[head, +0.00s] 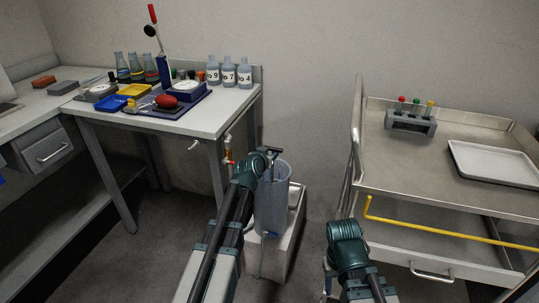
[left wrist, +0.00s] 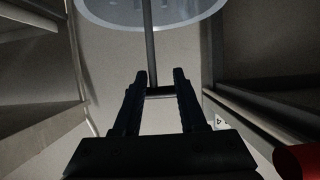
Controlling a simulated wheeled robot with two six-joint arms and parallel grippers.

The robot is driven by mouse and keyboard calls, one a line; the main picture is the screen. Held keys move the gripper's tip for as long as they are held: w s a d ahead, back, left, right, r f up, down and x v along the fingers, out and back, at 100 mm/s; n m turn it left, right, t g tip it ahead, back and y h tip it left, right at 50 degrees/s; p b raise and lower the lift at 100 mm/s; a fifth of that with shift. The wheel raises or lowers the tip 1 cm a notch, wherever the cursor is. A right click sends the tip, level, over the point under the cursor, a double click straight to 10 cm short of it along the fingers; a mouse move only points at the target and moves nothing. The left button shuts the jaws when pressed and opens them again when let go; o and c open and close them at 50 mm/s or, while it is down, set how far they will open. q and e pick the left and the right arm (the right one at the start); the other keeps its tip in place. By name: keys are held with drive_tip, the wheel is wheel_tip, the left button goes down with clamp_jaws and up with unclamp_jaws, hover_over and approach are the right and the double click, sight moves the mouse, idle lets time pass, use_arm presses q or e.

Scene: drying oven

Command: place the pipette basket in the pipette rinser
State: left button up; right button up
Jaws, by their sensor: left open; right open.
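The pipette rinser (head: 273,215) is a tall translucent blue-grey cylinder standing on a pale box in the middle of the head view. A thin rod with a crossbar on top, seemingly the pipette basket's handle (head: 273,150), rises from it. The basket's body seems to be inside the cylinder, mostly hidden by its wall. In the left wrist view the rod (left wrist: 149,45) runs from a round perforated base (left wrist: 125,14) to my left gripper (left wrist: 163,82). The left fingers are open on either side of the crossbar. My right wrist is right of the rinser; its fingers are not clear.
A bench (head: 205,122) at left holds bottles, flasks and trays. A steel cart (head: 450,195) at right carries a test-tube rack (head: 411,124) and a white tray (head: 492,163). A yellow pipe (head: 440,235) crosses the cart's front. A tap (head: 229,153) is near the bench corner.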

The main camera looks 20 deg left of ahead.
use_arm(q)
drive_tip(key=r+p+v, duration=0.1)
drive_tip(key=p+v, duration=0.4)
drive_tip(key=v, duration=0.7)
drive_tip(key=shift+r, duration=0.1)
